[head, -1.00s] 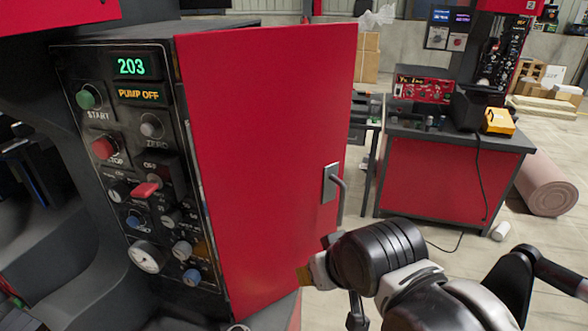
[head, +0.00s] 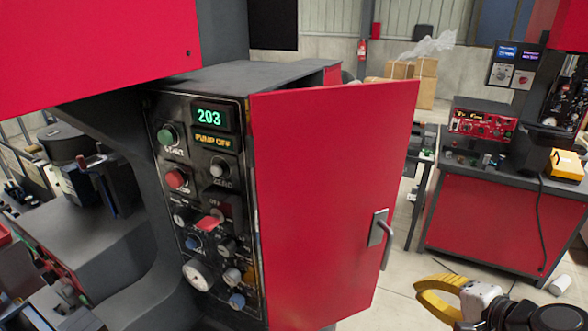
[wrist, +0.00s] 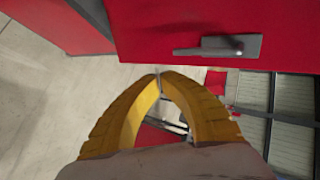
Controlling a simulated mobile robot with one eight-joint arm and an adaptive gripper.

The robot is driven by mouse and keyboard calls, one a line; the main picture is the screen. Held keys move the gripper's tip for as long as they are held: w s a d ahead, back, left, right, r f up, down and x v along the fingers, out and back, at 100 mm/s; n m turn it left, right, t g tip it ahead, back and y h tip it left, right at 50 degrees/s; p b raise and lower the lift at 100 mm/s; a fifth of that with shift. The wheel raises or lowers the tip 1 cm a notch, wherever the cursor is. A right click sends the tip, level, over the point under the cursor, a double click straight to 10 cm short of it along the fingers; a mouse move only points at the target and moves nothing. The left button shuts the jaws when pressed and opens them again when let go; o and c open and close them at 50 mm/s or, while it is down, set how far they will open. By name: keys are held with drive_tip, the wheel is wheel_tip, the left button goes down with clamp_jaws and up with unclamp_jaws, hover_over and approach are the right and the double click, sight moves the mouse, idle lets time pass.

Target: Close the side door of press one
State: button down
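The side door (head: 325,200) of press one is a flat red panel beside the control panel. It stands swung out, open, with its free edge to the right. Its grey handle (head: 380,228) sits near that edge; the handle also shows in the wrist view (wrist: 222,47), on the red door face (wrist: 200,20). My gripper (head: 422,290) has yellow curved fingers and is at lower right in the head view, right of and below the handle, apart from it. In the wrist view its fingertips (wrist: 160,75) come together just below the door edge, with nothing held.
The control panel (head: 205,190) has a green "203" display, buttons, knobs and a gauge. A second red bench (head: 490,220) with a yellow device (head: 566,166) stands at right. Cardboard boxes (head: 425,82) stand behind. Pale floor (head: 400,270) is clear between door and bench.

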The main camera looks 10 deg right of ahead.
drive_tip(key=d, duration=0.1)
drive_tip(key=b, duration=0.4)
approach(381, 258)
wheel_tip(381, 258, down, 5)
drive_tip(key=w, duration=0.3)
drive_tip(key=w+a, duration=0.1)
drive_tip(key=w, duration=0.1)
drive_tip(key=shift+a+m+t, duration=0.3)
drive_tip(key=shift+m, duration=0.1)
drive_tip(key=shift+w+r, duration=0.1)
drive_tip(key=shift+w, duration=0.3)
drive_tip(key=shift+w+b, duration=0.1)
drive_tip(key=shift+b, duration=0.2)
drive_tip(key=shift+w+a, duration=0.15)
drive_tip(key=shift+w, duration=0.4)
drive_tip(key=w+a+n+g+y+b, duration=0.1)
drive_tip(key=w+a+n+g+y, duration=0.1)
drive_tip(key=w, duration=0.6)
drive_tip(key=w+a+n+g+y, duration=0.2)
drive_tip(key=w+a+n+y, duration=0.3)
drive_tip(key=w+a, duration=0.3)
drive_tip(key=shift+w+n+g+b, duration=0.4)
drive_tip(key=shift+w+n, duration=0.3)
drive_tip(key=shift+w, duration=0.1)
